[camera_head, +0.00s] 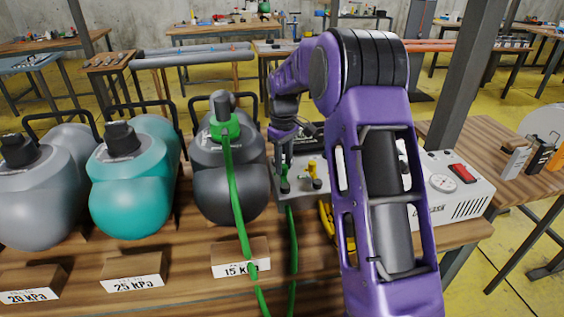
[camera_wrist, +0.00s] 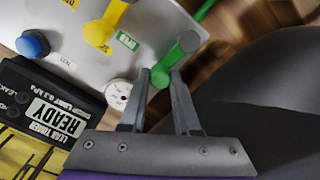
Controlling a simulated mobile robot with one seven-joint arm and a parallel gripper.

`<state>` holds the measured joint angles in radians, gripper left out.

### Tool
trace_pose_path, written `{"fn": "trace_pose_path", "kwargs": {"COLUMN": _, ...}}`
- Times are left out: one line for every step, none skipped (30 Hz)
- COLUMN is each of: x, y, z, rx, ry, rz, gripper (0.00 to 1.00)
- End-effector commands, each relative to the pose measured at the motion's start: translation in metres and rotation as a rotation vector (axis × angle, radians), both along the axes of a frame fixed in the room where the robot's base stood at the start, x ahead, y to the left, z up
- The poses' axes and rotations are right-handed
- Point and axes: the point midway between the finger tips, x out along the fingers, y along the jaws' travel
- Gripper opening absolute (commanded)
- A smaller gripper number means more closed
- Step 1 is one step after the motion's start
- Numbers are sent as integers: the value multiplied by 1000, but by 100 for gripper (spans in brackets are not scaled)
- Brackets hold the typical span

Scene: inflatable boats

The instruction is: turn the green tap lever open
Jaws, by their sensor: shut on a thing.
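The green tap lever (camera_wrist: 178,52) sits on a grey panel (camera_wrist: 75,28), which is also visible in the head view (camera_head: 330,196). In the wrist view, my gripper (camera_wrist: 160,76) has one finger on each side of the lever's free end and is shut on it. The lever's round pivot is beyond the fingertips, to the upper right. In the head view, my gripper (camera_head: 284,160) points down over the panel's left end, and the lever (camera_head: 284,186) shows just below it, partly hidden.
A green hose (camera_head: 238,200) runs from the dark grey inflatable (camera_head: 225,185) at left. A white box (camera_head: 450,190) stands right.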

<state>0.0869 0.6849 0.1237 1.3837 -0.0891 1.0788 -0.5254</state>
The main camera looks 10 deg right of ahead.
Motion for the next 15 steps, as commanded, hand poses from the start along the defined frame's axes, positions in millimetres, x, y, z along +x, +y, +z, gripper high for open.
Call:
{"fn": "trace_pose_path", "kwargs": {"x": 0, "y": -1, "z": 2, "rx": -1, "ry": 1, "rz": -28, "gripper": 0}}
{"fn": "trace_pose_path", "kwargs": {"x": 0, "y": -3, "z": 2, "rx": 0, "ry": 0, "rz": -50, "gripper": 0}}
{"fn": "trace_pose_path", "kwargs": {"x": -1, "y": -4, "z": 3, "rx": 0, "ry": 0, "rz": -81, "gripper": 0}}
{"fn": "trace_pose_path", "kwargs": {"x": -1, "y": -6, "z": 3, "rx": 0, "ry": 0, "rz": -104, "gripper": 0}}
{"fn": "trace_pose_path", "kwargs": {"x": -1, "y": -7, "z": 3, "rx": 0, "ry": 0, "rz": -130, "gripper": 0}}
{"fn": "trace_pose_path", "kwargs": {"x": -2, "y": -9, "z": 3, "rx": -1, "ry": 1, "rz": -165, "gripper": 0}}
{"fn": "trace_pose_path", "kwargs": {"x": -2, "y": -10, "z": 3, "rx": -1, "ry": 1, "rz": -192, "gripper": 0}}
{"fn": "trace_pose_path", "kwargs": {"x": -3, "y": -12, "z": 3, "rx": -1, "ry": 1, "rz": -221, "gripper": 0}}
{"fn": "trace_pose_path", "kwargs": {"x": -3, "y": -14, "z": 3, "rx": -1, "ry": 1, "rz": -259, "gripper": 0}}
{"fn": "trace_pose_path", "kwargs": {"x": -4, "y": -15, "z": 3, "rx": 0, "ry": 0, "rz": -288, "gripper": 0}}
{"fn": "trace_pose_path", "kwargs": {"x": -4, "y": -16, "z": 3, "rx": 0, "ry": 0, "rz": -317, "gripper": 0}}
{"fn": "trace_pose_path", "kwargs": {"x": -5, "y": -19, "z": 3, "rx": -1, "ry": -1, "rz": -355, "gripper": 0}}
{"fn": "trace_pose_path", "kwargs": {"x": -6, "y": -20, "z": 2, "rx": -1, "ry": -1, "rz": -383, "gripper": 0}}
{"fn": "trace_pose_path", "kwargs": {"x": -7, "y": -21, "z": 2, "rx": 0, "ry": 0, "rz": -412, "gripper": 0}}
{"fn": "trace_pose_path", "kwargs": {"x": -8, "y": -22, "z": 2, "rx": 0, "ry": 0, "rz": -450, "gripper": 0}}
